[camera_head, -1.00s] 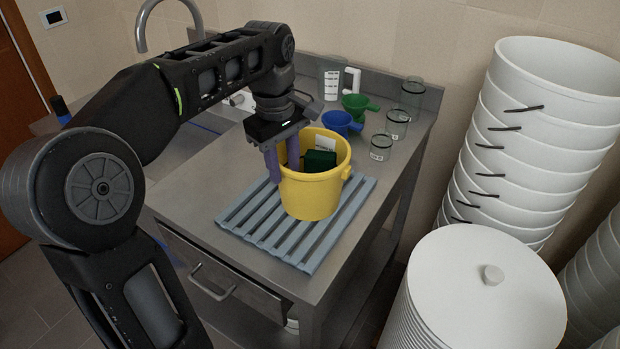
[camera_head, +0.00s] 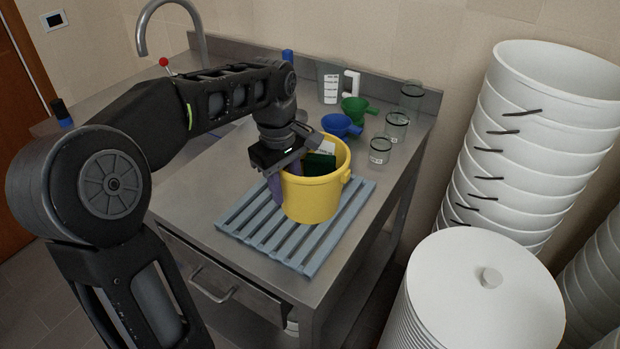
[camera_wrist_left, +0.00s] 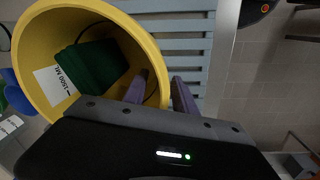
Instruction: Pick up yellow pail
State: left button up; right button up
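The yellow pail (camera_head: 312,203) stands upright on a blue-grey slatted mat (camera_head: 299,258) on the steel counter. It holds a dark green object (camera_head: 318,164) and something with a white label. My left gripper (camera_head: 283,182) is at the pail's left rim, pointing down. In the left wrist view the pail (camera_wrist_left: 28,50) is at upper left, and the gripper's purple fingers (camera_wrist_left: 160,84) straddle its wall, one inside and one outside. They look spaced apart, not clamped. The lower tip of the inner finger is hidden in the head view. My right gripper is not in view.
Behind the pail are a blue scoop (camera_head: 342,125), a green scoop (camera_head: 356,109) and several clear beakers, one of them here (camera_head: 380,151). A tall stack of white buckets (camera_head: 535,130) and a lidded white drum (camera_head: 480,295) stand right of the counter. A curved tap (camera_head: 143,32) is at the back left.

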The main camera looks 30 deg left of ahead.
pick_arm(q)
jog(key=shift+w+f, duration=0.15)
jog(key=shift+f, duration=1.3)
grip_shut()
dwell(0.6)
